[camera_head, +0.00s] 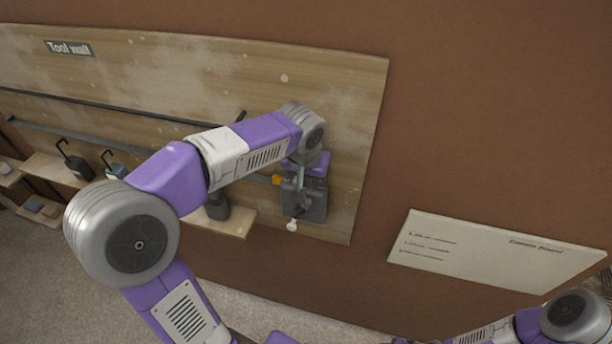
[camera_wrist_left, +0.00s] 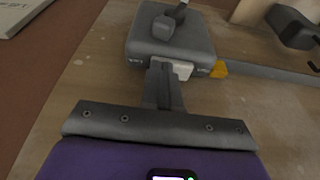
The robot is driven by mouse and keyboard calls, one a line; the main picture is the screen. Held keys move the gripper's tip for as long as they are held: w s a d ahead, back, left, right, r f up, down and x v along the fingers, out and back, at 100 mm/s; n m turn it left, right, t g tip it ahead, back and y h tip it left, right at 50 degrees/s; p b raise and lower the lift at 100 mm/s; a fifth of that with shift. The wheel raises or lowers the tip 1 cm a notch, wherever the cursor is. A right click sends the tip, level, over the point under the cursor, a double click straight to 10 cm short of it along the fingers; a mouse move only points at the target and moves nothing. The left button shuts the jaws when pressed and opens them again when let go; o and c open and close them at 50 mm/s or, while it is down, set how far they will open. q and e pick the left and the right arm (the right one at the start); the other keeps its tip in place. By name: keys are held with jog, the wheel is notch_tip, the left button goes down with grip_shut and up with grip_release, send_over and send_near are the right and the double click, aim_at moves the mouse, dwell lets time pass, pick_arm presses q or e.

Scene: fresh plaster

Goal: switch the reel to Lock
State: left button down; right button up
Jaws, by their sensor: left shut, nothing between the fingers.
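The reel is a dark grey box (camera_head: 308,206) on the right part of the tool wall; it also shows in the left wrist view (camera_wrist_left: 165,42). A white switch (camera_wrist_left: 183,69) sits on the reel's near edge between small labels too blurred to read. My left gripper (camera_head: 300,180) is at the reel's upper side, partly hidden by my wrist. In the left wrist view its fingers (camera_wrist_left: 161,76) are shut and empty, close against that edge beside the white switch. I cannot tell whether they touch it. My right gripper is out of view.
An orange piece (camera_wrist_left: 218,69) sits beside the reel at the end of a grey rail. Dark tools (camera_head: 78,168) stand on a wooden shelf (camera_head: 240,222) to the left. A pale notice board (camera_head: 480,258) is at the right, with bare brown wall between.

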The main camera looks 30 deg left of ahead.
pick_arm(q)
jog(key=shift+d+f, duration=0.1)
jog(key=shift+a, duration=0.25)
jog(key=shift+s+a+r, duration=0.2)
jog(key=shift+a, duration=0.4)
jog(key=shift+p, duration=0.3)
jog(key=shift+d+r+p, duration=0.1)
jog(key=shift+r+p, duration=0.35)
jog(key=shift+r, duration=0.1)
jog(key=r+p, duration=0.1)
jog(key=r, duration=0.1)
jog(key=r+p, duration=0.1)
jog(key=r, duration=0.1)
jog(key=shift+w+d+p, duration=0.1)
jog(key=shift+d+p, duration=0.25)
jog(key=shift+d, duration=0.05)
jog(key=s+d+r, duration=0.2)
jog(key=d+r, duration=0.1)
jog(key=r, duration=0.5)
